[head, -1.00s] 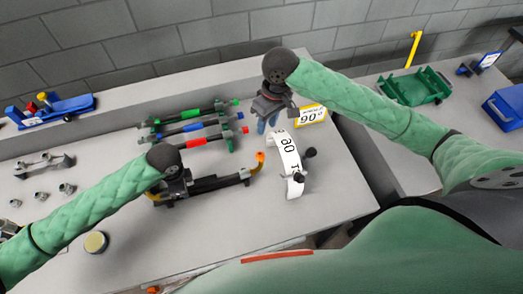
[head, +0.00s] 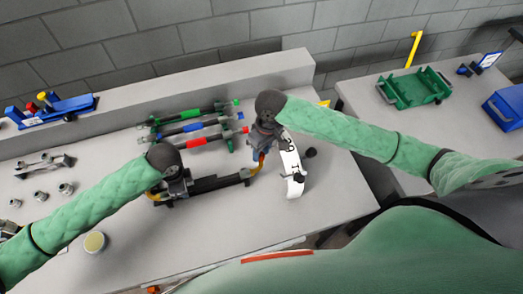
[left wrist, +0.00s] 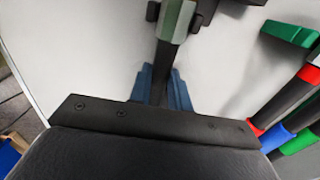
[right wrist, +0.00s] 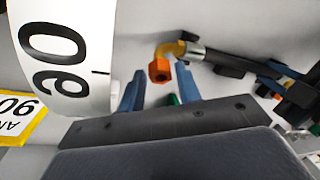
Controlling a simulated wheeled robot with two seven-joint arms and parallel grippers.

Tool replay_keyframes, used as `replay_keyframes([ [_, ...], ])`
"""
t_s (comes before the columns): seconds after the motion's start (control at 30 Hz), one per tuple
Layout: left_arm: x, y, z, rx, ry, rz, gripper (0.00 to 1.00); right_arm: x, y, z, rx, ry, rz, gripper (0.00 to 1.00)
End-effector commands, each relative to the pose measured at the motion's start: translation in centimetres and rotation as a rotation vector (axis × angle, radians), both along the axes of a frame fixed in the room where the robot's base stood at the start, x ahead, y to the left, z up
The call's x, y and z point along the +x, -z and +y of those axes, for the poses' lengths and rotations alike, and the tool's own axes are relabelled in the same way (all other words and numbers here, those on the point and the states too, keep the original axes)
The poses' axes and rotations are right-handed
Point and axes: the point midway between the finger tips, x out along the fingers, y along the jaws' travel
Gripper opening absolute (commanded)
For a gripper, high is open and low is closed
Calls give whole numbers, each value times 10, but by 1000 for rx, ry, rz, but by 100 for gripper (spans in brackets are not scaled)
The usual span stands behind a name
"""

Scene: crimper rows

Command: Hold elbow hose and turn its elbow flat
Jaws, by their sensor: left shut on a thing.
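The elbow hose (head: 218,183) is a dark hose lying on the bench's fixture, with a yellow elbow at its right end. My left gripper (head: 182,190) is shut on the hose near its left part; the left wrist view shows its blue fingers (left wrist: 162,92) on both sides of the dark hose (left wrist: 166,55). My right gripper (head: 262,150) is above the elbow end. In the right wrist view, its blue fingers (right wrist: 158,92) are apart, and the yellow elbow (right wrist: 172,49) with its orange tip (right wrist: 159,70) lies beyond them, not gripped.
A white curved gauge marked 90 (right wrist: 65,55) stands close beside my right gripper. A black knob (head: 310,152) is near it. Several hoses with green, blue and red parts (head: 195,127) lie behind. Loose metal fittings (head: 45,185) sit at left.

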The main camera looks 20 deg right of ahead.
Motion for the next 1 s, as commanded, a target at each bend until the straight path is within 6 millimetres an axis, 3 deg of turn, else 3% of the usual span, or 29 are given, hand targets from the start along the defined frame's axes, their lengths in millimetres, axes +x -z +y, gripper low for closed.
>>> replay_keyframes([
  [0.33,0,0,0,0,0,0,0,0,4,1,0,0,-1,34],
  [0.5,0,0,0,0,0,0,0,0,4,1,0,0,-1,2],
  [1.0,0,0,0,1,0,0,0,11,8,1,0,2,124,1],
])
